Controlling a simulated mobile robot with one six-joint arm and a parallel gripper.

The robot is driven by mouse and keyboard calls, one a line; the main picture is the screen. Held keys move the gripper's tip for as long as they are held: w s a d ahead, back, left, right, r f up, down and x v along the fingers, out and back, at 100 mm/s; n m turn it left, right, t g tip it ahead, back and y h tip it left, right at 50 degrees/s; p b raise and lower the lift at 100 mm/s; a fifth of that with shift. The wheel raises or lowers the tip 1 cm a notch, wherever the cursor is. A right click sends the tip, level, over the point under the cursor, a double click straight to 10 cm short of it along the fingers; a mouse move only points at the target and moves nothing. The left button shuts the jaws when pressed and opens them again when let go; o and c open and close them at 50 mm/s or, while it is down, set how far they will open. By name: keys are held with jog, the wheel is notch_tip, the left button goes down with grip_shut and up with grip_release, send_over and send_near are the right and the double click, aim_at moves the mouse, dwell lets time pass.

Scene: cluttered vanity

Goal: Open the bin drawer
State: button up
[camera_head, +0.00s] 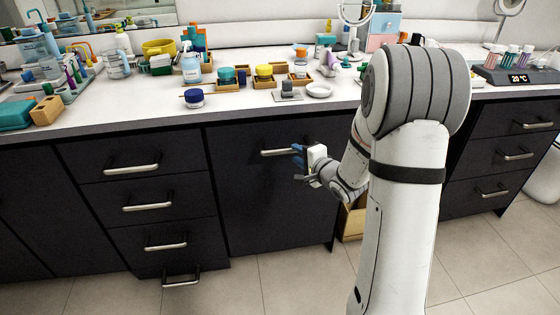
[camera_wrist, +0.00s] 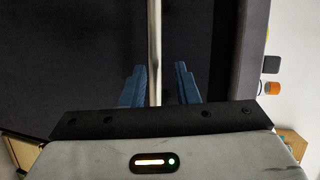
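The bin drawer front (camera_head: 262,200) is a tall dark panel in the middle of the vanity, and it looks flush with the cabinet in the head view. Its silver bar handle (camera_head: 275,152) runs level near the panel's top. My gripper (camera_head: 298,163) is at the right end of this handle. In the wrist view, the handle (camera_wrist: 154,50) runs upright in the picture between the two blue fingers of my gripper (camera_wrist: 160,87). The fingers are apart, with a gap on each side of the bar, so the gripper is open around it. My arm hides part of the cabinet to the right.
Drawers with bar handles (camera_head: 132,169) stand left of the panel, and more (camera_head: 515,155) stand at the right. The white countertop (camera_head: 250,105) above is crowded with jars and bottles. A wooden box (camera_head: 353,222) stands right of the panel. The tiled floor (camera_head: 270,285) in front is clear.

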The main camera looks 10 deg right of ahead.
jog(key=shift+w+a+f+y, duration=0.25)
jog(key=shift+w+f+y, duration=0.05)
jog(key=shift+f, duration=0.35)
jog(key=b+x, duration=0.2)
jog(key=x, duration=0.5)
jog(key=shift+w+r, duration=0.15)
jog(key=shift+a, duration=0.1)
grip_shut()
